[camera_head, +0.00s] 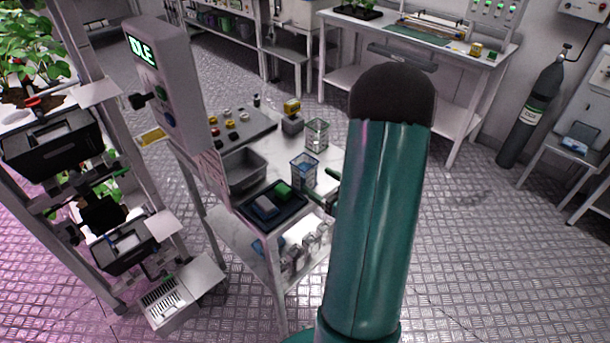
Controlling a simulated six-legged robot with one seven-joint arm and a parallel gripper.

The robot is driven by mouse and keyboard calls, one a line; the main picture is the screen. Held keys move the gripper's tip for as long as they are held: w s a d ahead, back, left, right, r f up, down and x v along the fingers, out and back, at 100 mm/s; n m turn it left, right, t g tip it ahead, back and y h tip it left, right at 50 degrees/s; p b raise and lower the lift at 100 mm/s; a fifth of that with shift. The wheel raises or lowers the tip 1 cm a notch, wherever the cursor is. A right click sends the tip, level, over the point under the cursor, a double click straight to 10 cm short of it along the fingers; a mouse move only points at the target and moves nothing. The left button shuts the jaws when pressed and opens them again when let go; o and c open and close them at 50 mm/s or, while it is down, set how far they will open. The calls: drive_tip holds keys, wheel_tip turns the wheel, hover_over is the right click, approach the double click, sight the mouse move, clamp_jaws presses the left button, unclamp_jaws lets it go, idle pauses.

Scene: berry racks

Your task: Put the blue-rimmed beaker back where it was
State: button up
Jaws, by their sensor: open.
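A clear beaker with a blue rim (304,172) stands upright on the white cart (272,160), near its right edge. My gripper (321,184) shows as two dark green fingers, one above the other, at the cart's right edge. The fingers are apart with nothing seen between them. They are just right of and slightly below the beaker; I cannot tell whether they touch it. My green arm hides the rest of the gripper.
A second clear beaker (317,135) stands behind. A grey bin (241,172), a black tray (270,222) with blue and green items and a panel with coloured knobs (230,130) crowd the cart. A display post (170,90) rises at its left.

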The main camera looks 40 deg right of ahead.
sight(299, 169)
drive_tip(key=w, duration=0.8)
drive_tip(key=shift+w+f, duration=0.25)
drive_tip(key=shift+w, duration=0.15)
drive_tip(key=shift+a, duration=0.1)
drive_tip(key=c, duration=1.1)
drive_tip(key=shift+r, duration=0.25)
